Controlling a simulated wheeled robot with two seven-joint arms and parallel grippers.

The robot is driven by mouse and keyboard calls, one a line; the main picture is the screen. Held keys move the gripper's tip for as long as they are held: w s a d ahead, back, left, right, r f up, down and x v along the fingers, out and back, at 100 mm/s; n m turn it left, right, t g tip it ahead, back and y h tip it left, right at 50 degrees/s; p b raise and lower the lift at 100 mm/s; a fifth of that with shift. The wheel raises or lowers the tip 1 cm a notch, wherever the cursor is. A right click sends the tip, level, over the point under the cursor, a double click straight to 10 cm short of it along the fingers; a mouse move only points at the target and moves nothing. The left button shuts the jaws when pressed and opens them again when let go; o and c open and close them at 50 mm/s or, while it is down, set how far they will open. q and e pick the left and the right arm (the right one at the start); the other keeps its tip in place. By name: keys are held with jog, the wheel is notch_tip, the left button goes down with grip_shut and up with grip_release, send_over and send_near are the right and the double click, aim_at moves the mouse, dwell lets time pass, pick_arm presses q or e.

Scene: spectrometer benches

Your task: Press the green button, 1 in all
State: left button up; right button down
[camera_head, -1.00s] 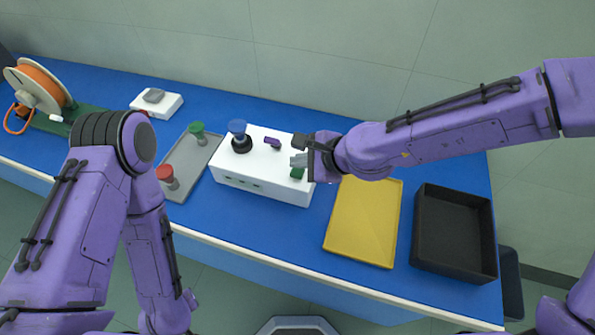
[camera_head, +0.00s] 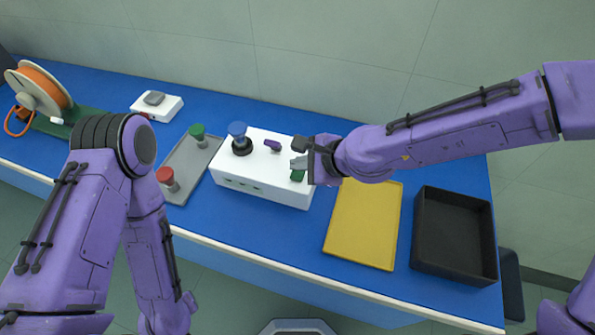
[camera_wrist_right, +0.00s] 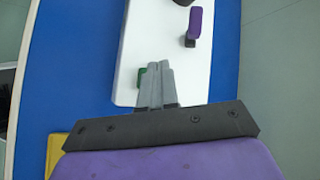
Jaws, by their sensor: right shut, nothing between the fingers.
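The green button (camera_head: 297,175) is on the right end of the top of the white box (camera_head: 262,190). My right gripper (camera_head: 296,163) is shut and empty, with its fingertips right above or beside the button in the head view. In the right wrist view the closed fingers (camera_wrist_right: 157,78) partly hide the green button (camera_wrist_right: 142,76), which shows at their left side. I cannot tell whether the fingers touch it. My left arm (camera_head: 90,220) comes in at the left, but its gripper is not in view.
A grey tray (camera_head: 190,160) holds a green and a red-topped piece. A yellow tray (camera_head: 363,225) and a black bin (camera_head: 452,262) lie to the right.

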aim_at(301, 175)
jog(key=shift+f, duration=0.15)
dwell(0.7)
jog(key=shift+f, duration=0.3)
jog(key=shift+f+b, duration=0.45)
jog(key=shift+f, duration=0.05)
dwell(0.5)
dwell(0.4)
jog(key=shift+r+p, duration=0.95)
jog(key=shift+p, duration=0.2)
jog(key=shift+r, duration=0.1)
notch_tip(301, 175, up, 5)
jog(key=p, duration=0.5)
jog(key=shift+p, duration=0.3)
